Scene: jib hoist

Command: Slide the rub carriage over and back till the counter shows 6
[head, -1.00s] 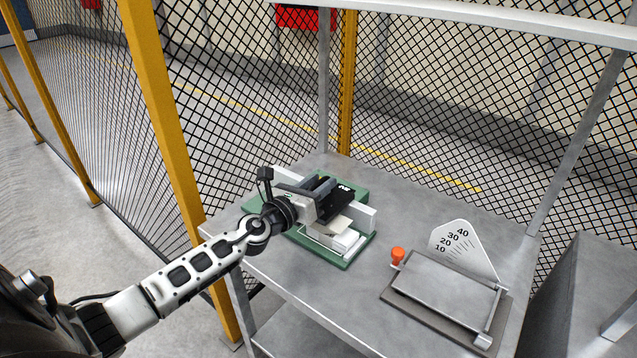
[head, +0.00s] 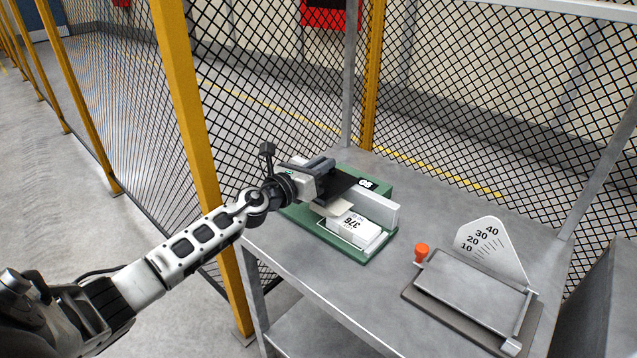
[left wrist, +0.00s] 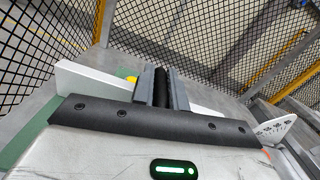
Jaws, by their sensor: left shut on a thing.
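The green-based rub device (head: 377,255) stands on the grey table, with a white rail (head: 380,208) across it. A white block (head: 352,229) marked 376 lies in front of the rail. The small black-and-white counter (head: 365,183) sits behind the rail; its figure is too small to read surely. My left gripper (head: 332,184) is shut on the rub carriage's dark upright handle, toward the rail's left part. The carriage itself is mostly hidden by the gripper. In the left wrist view the dark handle (left wrist: 161,86) stands between the two fingers. My right gripper is not in view.
To the right on the table (head: 440,200) stands a flat grey plate device (head: 470,295) with an orange knob (head: 421,251) and a white numbered scale (head: 483,240). Wire mesh fence with a yellow post (head: 190,120) stands at the left and behind.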

